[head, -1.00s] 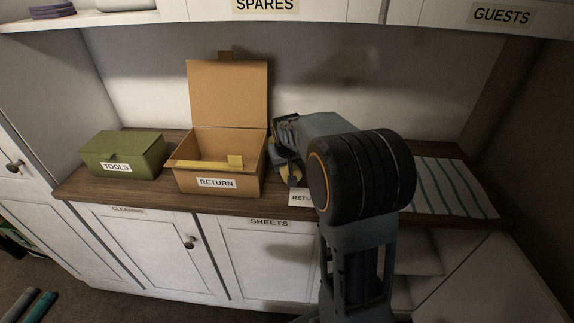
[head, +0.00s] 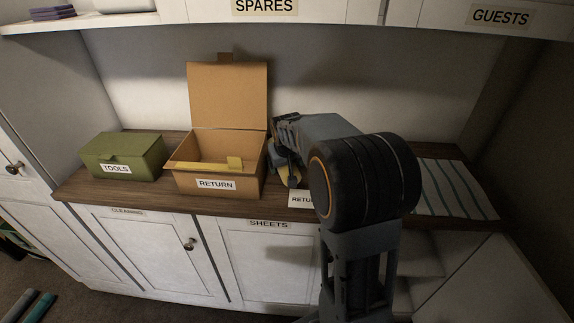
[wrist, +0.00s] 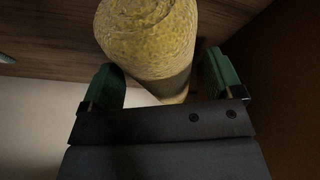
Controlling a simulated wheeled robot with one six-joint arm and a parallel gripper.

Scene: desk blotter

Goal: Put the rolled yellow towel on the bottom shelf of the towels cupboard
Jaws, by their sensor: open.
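My gripper is open. My arm hides the rest. A towels cupboard label is not visible.
The open cardboard RETURN box (head: 216,185) stands close left of my gripper. A green TOOLS box (head: 122,156) is farther left. A striped cloth (head: 452,188) lies on the counter (head: 140,199) at right. Below it, partly hidden shelves show beside an open door (head: 490,285).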

